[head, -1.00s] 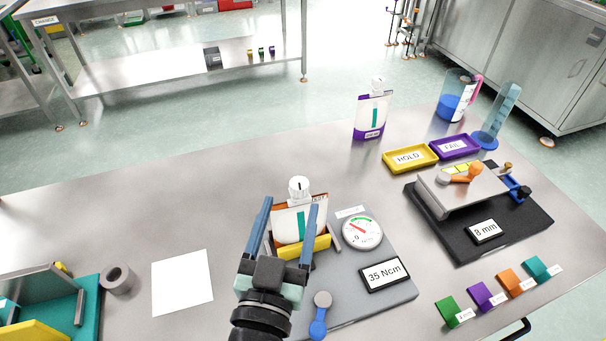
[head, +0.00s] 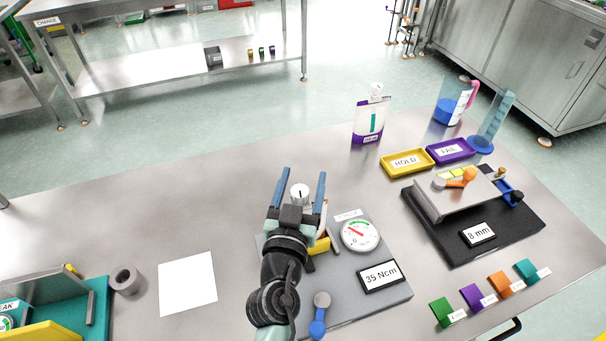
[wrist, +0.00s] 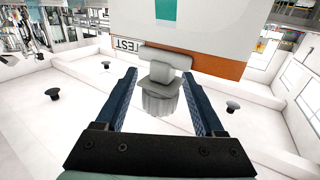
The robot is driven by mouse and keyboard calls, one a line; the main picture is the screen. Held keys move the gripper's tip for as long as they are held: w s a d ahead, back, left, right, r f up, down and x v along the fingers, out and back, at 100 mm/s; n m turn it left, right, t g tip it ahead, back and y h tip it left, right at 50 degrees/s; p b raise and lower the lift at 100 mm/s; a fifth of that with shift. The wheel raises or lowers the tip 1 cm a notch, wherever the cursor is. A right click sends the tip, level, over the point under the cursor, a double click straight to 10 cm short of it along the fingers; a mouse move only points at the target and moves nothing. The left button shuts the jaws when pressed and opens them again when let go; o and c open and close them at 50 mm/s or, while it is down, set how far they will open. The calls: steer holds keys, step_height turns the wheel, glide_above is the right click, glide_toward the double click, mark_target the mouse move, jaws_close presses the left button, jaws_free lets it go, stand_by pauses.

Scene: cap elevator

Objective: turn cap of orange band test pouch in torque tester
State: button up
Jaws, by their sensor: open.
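The orange band test pouch (wrist: 225,62) stands in the yellow holder (head: 320,246) of the grey torque tester (head: 345,290). My arm hides most of the pouch in the head view. Its white cap (head: 300,192) shows between my finger tips, and the ribbed cap also shows in the wrist view (wrist: 160,103). My gripper (head: 296,178) is open, with one blue finger on each side of the cap. In the wrist view both fingers (wrist: 165,85) are apart from the cap, with a gap on each side. The tester's dial (head: 360,235) and its 35 Ncm plate (head: 381,276) are in clear view.
A purple band pouch (head: 369,120) stands behind. Yellow HOLD (head: 397,165) and purple FAIL (head: 451,151) trays lie at the right, near a black fixture (head: 470,225). A blue-ended lever (head: 318,325) sits at the tester's front. A white sheet (head: 187,284) lies left; the table's back left is clear.

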steer(key=shift+w, duration=0.3)
jaws_close()
steer(key=shift+f+h+b, duration=0.2)
steer(key=shift+h+b, duration=0.1)
steer(key=shift+b, duration=0.5)
steer(key=m+g+h+b, duration=0.2)
steer(key=h+b, duration=0.1)
steer(key=b, duration=0.2)
steer(key=d+m+g+h+b, duration=0.1)
steer(key=m+g+h+b, duration=0.1)
steer(key=b, duration=0.4)
steer(key=s+m+g+h+b, duration=0.1)
steer(key=m+h+b, duration=0.2)
steer(key=h+b, duration=0.1)
steer(key=shift+d+r+m+g+h+b, duration=0.1)
steer(key=shift+d+m+g+h+b, duration=0.25)
steer(key=shift+b, duration=0.4)
steer(key=shift+d+r, duration=0.1)
